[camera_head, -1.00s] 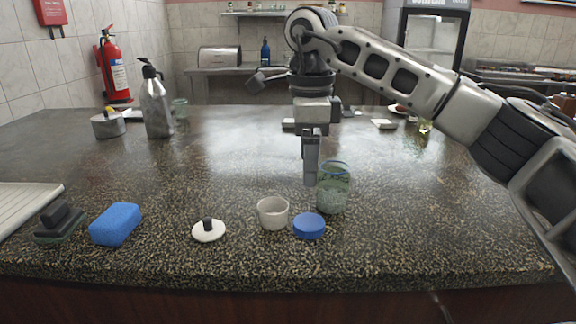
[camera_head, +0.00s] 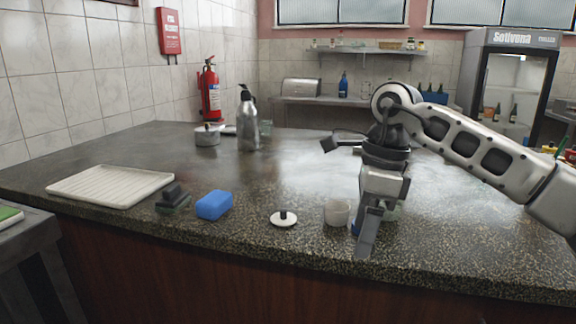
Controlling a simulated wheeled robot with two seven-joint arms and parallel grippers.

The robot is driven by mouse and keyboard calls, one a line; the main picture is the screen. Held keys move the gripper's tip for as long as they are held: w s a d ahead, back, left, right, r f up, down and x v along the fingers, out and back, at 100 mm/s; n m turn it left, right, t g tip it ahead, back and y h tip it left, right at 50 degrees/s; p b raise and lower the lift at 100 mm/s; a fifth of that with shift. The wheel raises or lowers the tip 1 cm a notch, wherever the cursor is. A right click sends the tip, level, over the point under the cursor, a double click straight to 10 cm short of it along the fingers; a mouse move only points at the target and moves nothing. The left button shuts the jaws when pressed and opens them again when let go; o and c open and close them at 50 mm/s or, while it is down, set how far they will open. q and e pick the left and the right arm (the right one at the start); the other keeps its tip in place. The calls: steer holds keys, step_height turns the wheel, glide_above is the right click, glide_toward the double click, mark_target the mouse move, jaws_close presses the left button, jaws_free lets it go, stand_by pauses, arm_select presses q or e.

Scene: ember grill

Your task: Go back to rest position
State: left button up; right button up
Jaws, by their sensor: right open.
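My right gripper (camera_head: 367,235) hangs fingers-down over the front right part of the speckled counter (camera_head: 300,165). It is open, and I see nothing held in it. Its arm comes in from the right. A small light cup (camera_head: 337,212) stands just left of the gripper. A white round lid with a black knob (camera_head: 284,218) lies left of the cup. My left gripper is not in view.
A blue sponge (camera_head: 214,205), a dark scrubber (camera_head: 173,198) and a white ribbed tray (camera_head: 111,185) lie along the counter's front left. A metal bottle (camera_head: 248,120) and a metal pot (camera_head: 207,136) stand further back. The middle of the counter is clear.

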steer(key=s+a+f+m+g+y, duration=0.25)
steer(key=s+a+y, duration=0.35)
steer(key=a+y, duration=0.35)
steer(key=s+a+f+m+g+y, duration=0.1)
steer(key=s+a+m+y, duration=0.4)
steer(key=a+y, duration=0.4)
steer(key=w+d+f+m+t+h, duration=0.2)
steer(key=d+f+m+t+h, duration=0.3)
steer(key=m+t, duration=0.8)
steer(key=w+d+f+m+t+h, duration=0.1)
steer(key=d+f+m+t+h, duration=0.6)
steer(key=m, duration=1.1)
steer(key=s+d+f+m+g+h+p, duration=0.1)
steer(key=s+d+f+m+g+h, duration=0.4)
steer(key=s+d+f+m, duration=0.3)
steer(key=s+f+m, duration=0.3)
steer(key=s+f, duration=0.2)
steer(key=f, duration=0.1)
steer(key=shift+s+f, duration=0.25)
steer(key=shift+f, duration=0.15)
